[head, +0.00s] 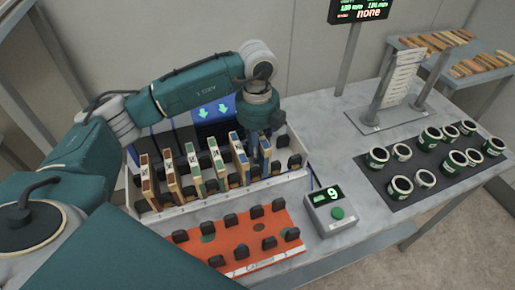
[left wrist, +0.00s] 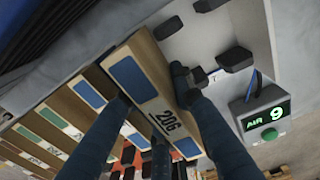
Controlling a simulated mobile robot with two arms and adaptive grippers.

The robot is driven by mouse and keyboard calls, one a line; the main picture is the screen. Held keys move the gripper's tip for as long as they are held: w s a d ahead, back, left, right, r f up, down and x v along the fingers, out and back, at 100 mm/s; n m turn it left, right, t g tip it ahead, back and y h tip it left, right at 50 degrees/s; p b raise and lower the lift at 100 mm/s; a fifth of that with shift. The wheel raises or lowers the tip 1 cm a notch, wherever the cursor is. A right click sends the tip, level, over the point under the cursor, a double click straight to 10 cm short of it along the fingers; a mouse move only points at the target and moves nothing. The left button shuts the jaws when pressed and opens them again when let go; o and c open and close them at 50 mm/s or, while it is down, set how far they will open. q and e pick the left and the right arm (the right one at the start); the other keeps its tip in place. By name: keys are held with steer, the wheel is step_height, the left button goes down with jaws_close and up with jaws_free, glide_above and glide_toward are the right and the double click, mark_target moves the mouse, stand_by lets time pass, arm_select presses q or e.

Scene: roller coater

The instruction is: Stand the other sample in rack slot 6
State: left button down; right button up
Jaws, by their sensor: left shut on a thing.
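My left gripper (head: 256,142) reaches down into the right part of the white sample rack (head: 205,202). In the left wrist view it is shut on a pale wooden sample (left wrist: 128,75) with a blue patch and the number 206. The sample stands on edge between the fingers, near the right end of the row. Its lower end and slot are hidden, so I cannot tell whether it is seated. My right gripper is not in view.
An orange tray (head: 225,255) with black pegs lies in front of the rack. A grey box (head: 331,212) with a green button reads 9. Several ringed cups (head: 400,187) stand on a dark mat at right. Bare tabletop lies around the box.

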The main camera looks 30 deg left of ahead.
arm_select(q)
steer(key=shift+f+b, duration=0.95)
steer(key=shift+f, duration=0.4)
steer(key=c, duration=1.4)
jaws_free()
steer(key=shift+o, duration=0.5)
steer(key=o, duration=0.3)
step_height(320, 180, up, 7)
steer(key=p, duration=0.4)
steer(key=shift+p, duration=0.3)
steer(key=shift+r+p, duration=0.3)
steer(key=shift+r, duration=0.25)
